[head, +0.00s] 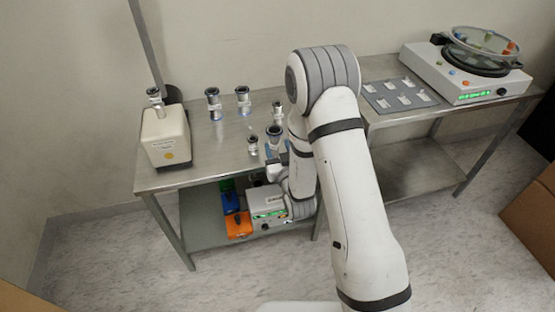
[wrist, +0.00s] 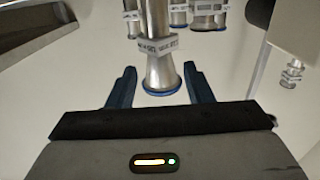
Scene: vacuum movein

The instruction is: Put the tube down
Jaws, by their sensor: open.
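In the wrist view a metal tube (wrist: 160,65) with a flared blue-rimmed end and a white label band stands between the two blue fingers of my gripper (wrist: 160,72). The fingers are open, with a gap visible on each side of the tube. In the head view my gripper (head: 273,153) is low at the front of the left steel bench, partly hidden by my arm. A tube with a dark top (head: 274,135) stands right by the fingers on the bench top.
More metal fittings (head: 213,103) stand on the left bench (head: 185,178). A cream pump box (head: 166,137) is at its left end. Below, a shelf holds orange and blue blocks (head: 238,224). A right bench carries a grey tray (head: 382,103) and a white device (head: 465,82).

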